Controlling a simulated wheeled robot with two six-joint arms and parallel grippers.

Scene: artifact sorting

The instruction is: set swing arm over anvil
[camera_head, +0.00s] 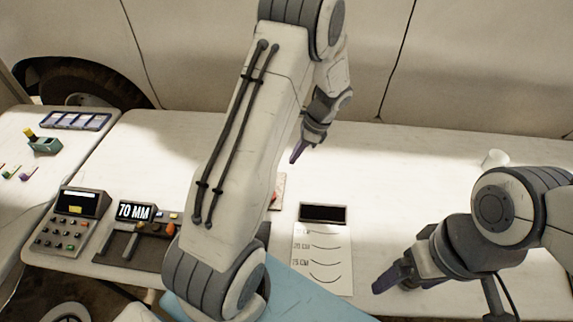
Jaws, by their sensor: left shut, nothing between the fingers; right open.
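I cannot clearly pick out the swing arm or the anvil; my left arm covers the middle of the table, where they may be hidden. Partly behind that arm, a reddish and white thing (279,191) shows at its edge. My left gripper (299,151) is shut and empty, pointing down above the far middle of the table. My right gripper (386,283) is open at the lower right, its dark purple fingers to the right of the measuring card (322,262). It touches no object that I can see.
A 70 MM display unit (134,211) and a keypad device (77,221) stand at the left. A small white cup-like thing (494,158) is at the back right. A side table holds a tray (74,121) and a green device (43,145). The far right table is mostly clear.

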